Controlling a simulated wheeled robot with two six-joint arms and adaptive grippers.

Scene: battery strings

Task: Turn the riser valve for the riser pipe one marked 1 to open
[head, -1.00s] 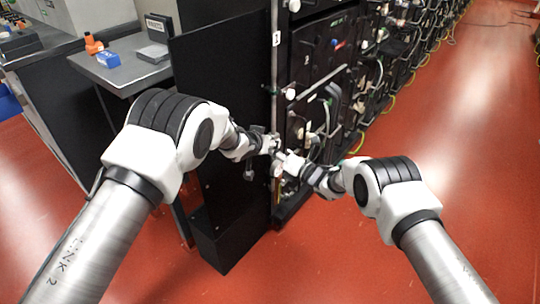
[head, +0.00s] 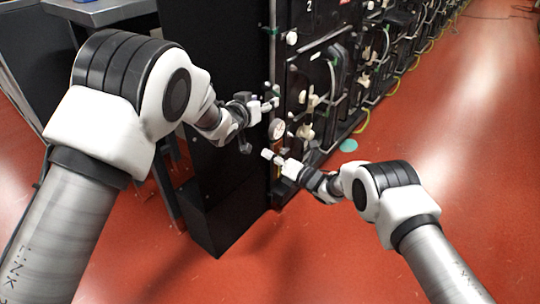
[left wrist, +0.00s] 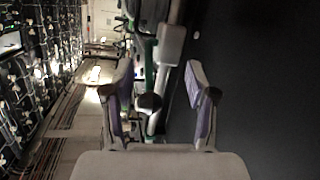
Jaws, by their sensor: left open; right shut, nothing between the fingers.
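The riser pipe (head: 272,35) runs upright along the edge of the black rack end in the head view, with a round white-faced gauge (head: 277,129) low on it. No mark 1 is readable on it now. My left gripper (head: 271,103) is open at the pipe, just above the gauge. In the left wrist view, a dark round knob (left wrist: 150,102) shows between the spread fingers of the left gripper (left wrist: 160,75), in front of grey and green piping (left wrist: 165,60). I cannot tell whether it is the valve handle or whether the fingers touch it. My right gripper (head: 272,157) is shut and empty, below the gauge.
The battery rack (head: 315,75), with a 2 marked on it, runs back to the right with cables and white fittings. A black panel (head: 215,65) stands left of the pipe, and a grey table (head: 105,12) is behind my left arm. Red floor (head: 440,120) is free at right.

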